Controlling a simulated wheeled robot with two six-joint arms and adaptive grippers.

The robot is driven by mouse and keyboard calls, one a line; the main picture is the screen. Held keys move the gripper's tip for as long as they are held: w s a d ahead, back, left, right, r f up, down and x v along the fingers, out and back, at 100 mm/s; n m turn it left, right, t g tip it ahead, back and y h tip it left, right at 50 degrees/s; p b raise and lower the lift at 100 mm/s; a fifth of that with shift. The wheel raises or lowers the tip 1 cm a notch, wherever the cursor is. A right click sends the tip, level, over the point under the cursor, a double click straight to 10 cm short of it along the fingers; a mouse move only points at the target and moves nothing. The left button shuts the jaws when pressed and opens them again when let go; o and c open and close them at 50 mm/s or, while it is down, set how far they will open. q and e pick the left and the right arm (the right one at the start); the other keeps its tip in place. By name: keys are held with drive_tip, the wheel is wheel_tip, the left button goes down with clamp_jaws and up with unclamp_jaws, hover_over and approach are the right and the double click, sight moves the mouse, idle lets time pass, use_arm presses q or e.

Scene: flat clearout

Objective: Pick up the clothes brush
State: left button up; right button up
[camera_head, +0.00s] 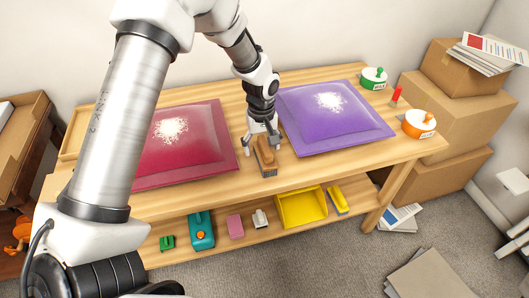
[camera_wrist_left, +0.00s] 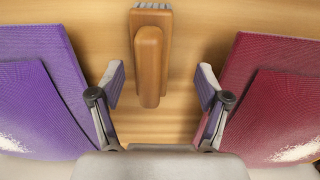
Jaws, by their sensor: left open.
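The clothes brush (camera_head: 265,157) is a small wooden block with a raised wooden handle and grey bristles. It lies on the wooden table between the red and purple cushions. In the left wrist view the brush (camera_wrist_left: 152,52) is at the top middle, with its handle pointing toward the gripper and its bristles at the top edge. My left gripper (camera_head: 260,140) is right above the brush in the head view. In the left wrist view my left gripper (camera_wrist_left: 160,88) is open, with one finger on each side of the handle and gaps between. My right gripper is not in view.
A red cushion (camera_head: 185,150) and a purple cushion (camera_head: 335,118), each with white powder, flank the brush closely. Green (camera_head: 374,78) and orange (camera_head: 419,124) containers stand at the table's right end. The lower shelf holds a yellow bin (camera_head: 302,208) and several small items.

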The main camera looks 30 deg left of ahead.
sight(265, 144)
use_arm(q)
drive_tip(key=f, duration=0.1)
drive_tip(key=w+f, duration=0.1)
drive_tip(key=f, duration=0.1)
drive_tip(key=w+f, duration=0.1)
drive_tip(key=f, duration=0.1)
drive_tip(key=shift+s+r, duration=0.35)
drive_tip(key=shift+r, duration=0.05)
drive_tip(key=shift+c, duration=1.1)
drive_tip(key=shift+s+d+r, duration=0.1)
drive_tip(key=shift+s+r, duration=0.05)
drive_tip(key=c, duration=1)
drive_tip(key=shift+c, duration=0.2)
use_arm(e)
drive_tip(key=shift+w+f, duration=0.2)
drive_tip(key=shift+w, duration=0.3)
use_arm(q)
wheel_tip(265, 144, up, 10)
drive_tip(key=shift+f, duration=0.25)
drive_tip(key=shift+w+r, duration=0.1)
drive_tip(key=shift+w, duration=0.15)
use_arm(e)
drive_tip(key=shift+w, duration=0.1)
use_arm(q)
drive_tip(key=shift+o, duration=0.7)
